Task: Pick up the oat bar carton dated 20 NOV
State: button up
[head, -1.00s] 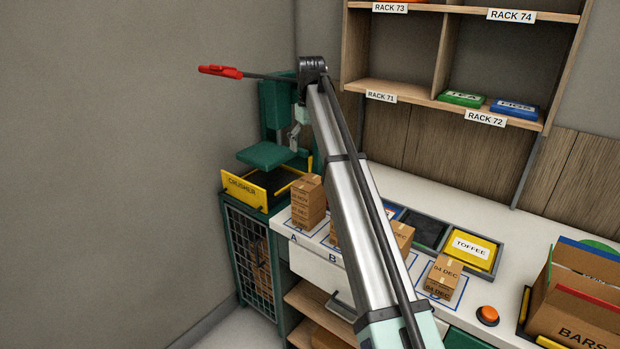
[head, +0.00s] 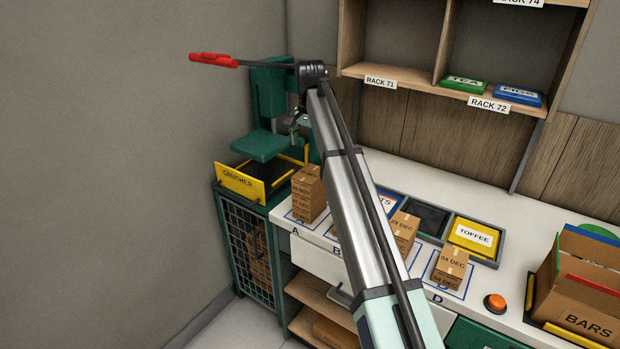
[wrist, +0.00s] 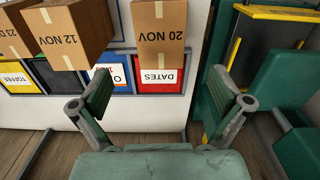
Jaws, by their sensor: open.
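The oat bar carton dated 20 NOV (wrist: 158,40) is brown with a tape strip. In the wrist view it is at the top middle, ahead of my gripper (wrist: 161,88), which is open, with empty space between its fingers. The carton lies beyond the fingertips, apart from them. A carton dated 12 NOV (wrist: 72,35) is to its left. In the head view, a carton stack (head: 308,193) stands at spot A; its small dates are hard to read. My gripper (head: 299,123) is above and behind that stack, partly hidden by my arm.
The green crusher (head: 262,145) with its yellow front (head: 240,183) stands left of the stack. More carton stacks (head: 450,267) stand to the right, before the bins, including toffee (head: 473,237). A BARS box (head: 585,290) and orange button (head: 495,303) are farther right.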

aim_at(310, 173)
notch_tip(310, 173, down, 7)
jog(key=shift+p, duration=0.9)
jog(key=shift+f+p, duration=1.3)
jog(key=shift+f, duration=1.3)
jog(key=c, duration=1.2)
